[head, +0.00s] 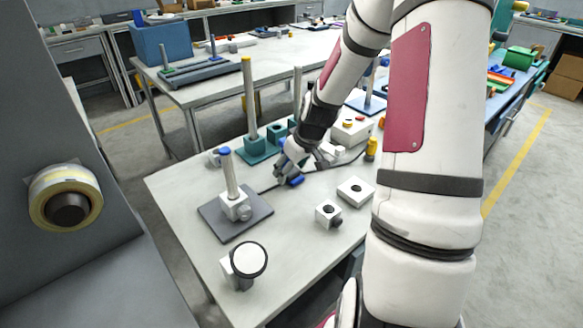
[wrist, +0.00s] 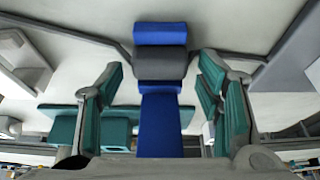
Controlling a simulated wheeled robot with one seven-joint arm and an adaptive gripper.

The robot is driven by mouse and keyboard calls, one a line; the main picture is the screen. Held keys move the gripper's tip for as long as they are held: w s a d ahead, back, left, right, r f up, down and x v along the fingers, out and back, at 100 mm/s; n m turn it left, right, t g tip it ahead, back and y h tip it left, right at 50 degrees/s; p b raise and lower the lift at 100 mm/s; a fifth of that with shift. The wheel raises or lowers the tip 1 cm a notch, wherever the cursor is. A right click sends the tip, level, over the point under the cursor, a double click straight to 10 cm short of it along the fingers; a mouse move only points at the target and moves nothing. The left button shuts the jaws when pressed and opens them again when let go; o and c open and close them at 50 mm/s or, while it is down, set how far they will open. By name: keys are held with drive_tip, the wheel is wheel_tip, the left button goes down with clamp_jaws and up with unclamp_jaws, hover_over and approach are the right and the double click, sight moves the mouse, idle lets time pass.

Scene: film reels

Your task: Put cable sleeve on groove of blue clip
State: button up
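The blue clip (head: 292,181) stands on the table under my gripper in the head view. In the wrist view the blue clip (wrist: 160,120) shows as a blue block below and another blue part above. The dark grey cable sleeve (wrist: 160,65) lies across the clip between these blue parts, with thin cable leaving both sides. I cannot tell whether it is seated in the groove. My gripper (wrist: 160,75) is open, with teal-padded fingers apart on either side of the clip and sleeve. In the head view my gripper (head: 288,168) hides most of the sleeve.
A grey plate with a post (head: 236,210) stands left of the gripper, and a teal-based post (head: 252,110) behind it. A white button box (head: 352,128) and yellow-topped piece (head: 371,148) stand right. White blocks (head: 355,191) sit in front.

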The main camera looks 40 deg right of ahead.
drive_tip(key=p+v, duration=0.3)
drive_tip(key=v, duration=0.9)
drive_tip(key=s+a+r+g, duration=0.1)
drive_tip(key=s+a+r, duration=0.2)
drive_tip(key=a+r, duration=0.35)
drive_tip(key=s+a+r, duration=0.4)
drive_tip(key=s+a, duration=0.3)
drive_tip(key=s, duration=0.3)
drive_tip(key=s+a+r, duration=0.3)
drive_tip(key=s+a, duration=0.5)
drive_tip(key=s, duration=0.3)
drive_tip(key=shift+s+a+r+g, duration=0.2)
drive_tip(key=shift+r+g, duration=0.1)
drive_tip(key=shift+r, duration=0.1)
